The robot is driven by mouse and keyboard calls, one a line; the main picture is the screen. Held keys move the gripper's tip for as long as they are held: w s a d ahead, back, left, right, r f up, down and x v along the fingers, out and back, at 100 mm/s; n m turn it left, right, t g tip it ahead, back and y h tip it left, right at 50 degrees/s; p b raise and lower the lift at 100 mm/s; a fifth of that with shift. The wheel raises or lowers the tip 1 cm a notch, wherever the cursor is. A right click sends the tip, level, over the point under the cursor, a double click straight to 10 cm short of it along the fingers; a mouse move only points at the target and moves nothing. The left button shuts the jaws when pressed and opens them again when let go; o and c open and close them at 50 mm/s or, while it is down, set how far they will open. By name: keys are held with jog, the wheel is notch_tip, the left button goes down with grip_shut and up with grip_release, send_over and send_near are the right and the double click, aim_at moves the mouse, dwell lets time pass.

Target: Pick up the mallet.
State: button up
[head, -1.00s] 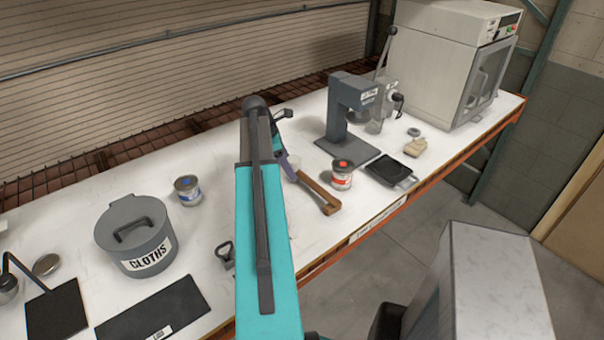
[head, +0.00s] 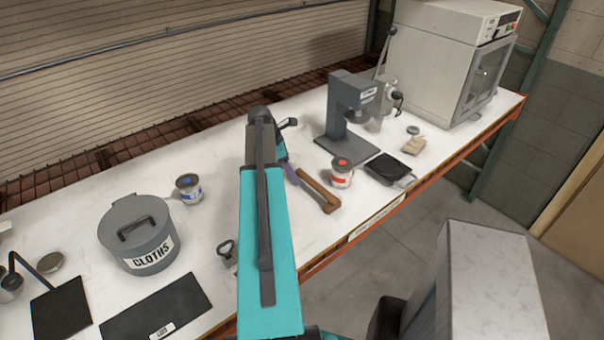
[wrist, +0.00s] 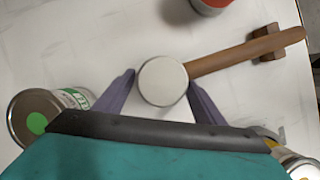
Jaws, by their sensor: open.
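The mallet has a pale round head (wrist: 162,81) and a brown wooden handle (wrist: 240,54) that runs to the upper right in the wrist view. A small brown block sits at the handle's far part. My gripper (wrist: 161,79) is open, with one purple finger on each side of the mallet head. Whether the fingers touch the head cannot be told. In the head view the brown handle (head: 317,190) shows on the white bench, while the mallet head is hidden by my gripper and arm.
A red-labelled can (head: 342,174) stands just right of the handle. A can with a green dot (wrist: 38,122) is close by my left finger. A grey press (head: 345,120) stands behind.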

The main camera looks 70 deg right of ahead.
aim_at(321, 186)
jog(key=shift+c, duration=0.5)
jog(key=c, duration=1.2)
jog(key=shift+o, duration=0.2)
jog(key=shift+r, duration=0.2)
jog(key=shift+r+b, duration=1)
jog(key=shift+r, duration=0.35)
jog(key=shift+s+a+r, duration=0.15)
jog(key=shift+s, duration=0.1)
jog(key=s+a+b, duration=0.1)
jog(key=s+a, duration=0.1)
jog(key=s, duration=0.2)
jog(key=s+a+r+b, duration=0.1)
jog(key=s+a+b, duration=0.1)
jog(key=s, duration=0.2)
jog(key=s+a+b, duration=0.1)
jog(key=s+a, duration=0.1)
jog(key=s, duration=0.2)
jog(key=shift+a+r+b, duration=0.15)
jog(key=shift+a+b, duration=0.15)
jog(key=shift+a, duration=0.05)
jog(key=shift+s+a+r, duration=0.15)
jog(key=shift+s+a, duration=0.2)
jog(key=shift+s, duration=0.45)
